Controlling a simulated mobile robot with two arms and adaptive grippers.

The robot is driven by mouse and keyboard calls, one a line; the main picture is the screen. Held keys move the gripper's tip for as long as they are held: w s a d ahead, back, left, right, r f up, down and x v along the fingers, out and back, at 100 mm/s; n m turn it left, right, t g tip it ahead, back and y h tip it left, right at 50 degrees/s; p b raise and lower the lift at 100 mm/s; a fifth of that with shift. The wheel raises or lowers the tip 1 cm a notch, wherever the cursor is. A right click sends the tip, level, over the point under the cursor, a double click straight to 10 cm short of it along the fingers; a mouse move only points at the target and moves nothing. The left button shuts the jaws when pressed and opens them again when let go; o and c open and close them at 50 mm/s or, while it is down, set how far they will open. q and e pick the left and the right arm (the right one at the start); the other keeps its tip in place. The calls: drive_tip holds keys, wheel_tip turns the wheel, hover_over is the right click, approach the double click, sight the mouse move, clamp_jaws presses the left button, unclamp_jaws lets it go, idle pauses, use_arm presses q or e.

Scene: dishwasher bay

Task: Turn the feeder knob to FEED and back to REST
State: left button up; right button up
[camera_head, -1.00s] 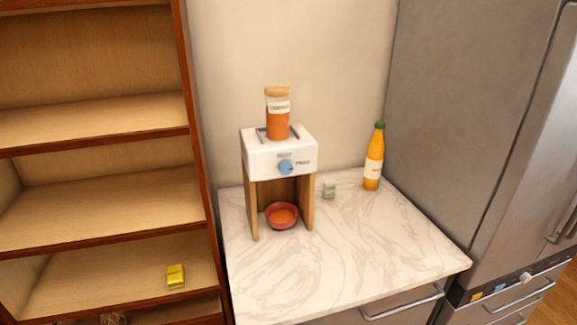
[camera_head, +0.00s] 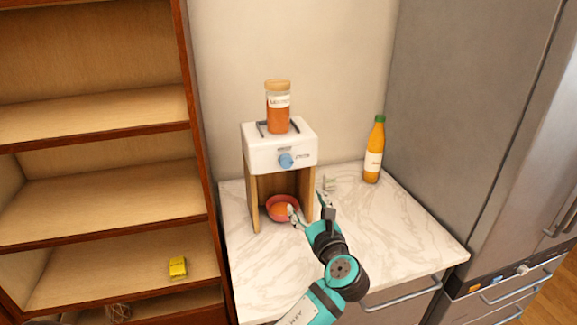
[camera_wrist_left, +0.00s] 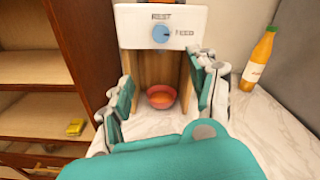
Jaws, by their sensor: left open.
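The feeder (camera_head: 262,150) is a white box on wooden legs on the marble counter. A round blue knob (camera_head: 286,160) sits on its front. In the left wrist view the knob (camera_wrist_left: 161,33) has REST printed above it and FEED to its right; I cannot tell for certain where it points. A jar with orange contents (camera_head: 278,118) stands on top, and a red bowl (camera_head: 272,203) with orange contents sits between the legs. My left gripper (camera_head: 307,201) is open and empty, in front of the feeder and below the knob, apart from it. My right gripper is not in view.
An orange bottle with a green cap (camera_head: 374,152) stands at the back right of the counter (camera_head: 400,235). A wooden shelf (camera_head: 90,210) with a yellow item (camera_head: 178,267) is at left, a steel fridge (camera_head: 470,130) at right.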

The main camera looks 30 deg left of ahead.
sight(287, 163)
use_arm(q)
drive_tip(key=shift+y, duration=0.3)
drive_tip(key=p+x, duration=0.1)
drive_tip(key=x, duration=0.5)
drive_tip(key=p+x, duration=0.2)
drive_tip(key=x, duration=0.3)
drive_tip(key=r+p+x, duration=0.1)
drive_tip(key=p+x, duration=0.1)
drive_tip(key=x, duration=0.4)
drive_tip(key=shift+w+a, duration=0.1)
drive_tip(key=shift+w, duration=0.3)
drive_tip(key=shift+f, duration=0.1)
drive_tip(key=c, duration=1.1)
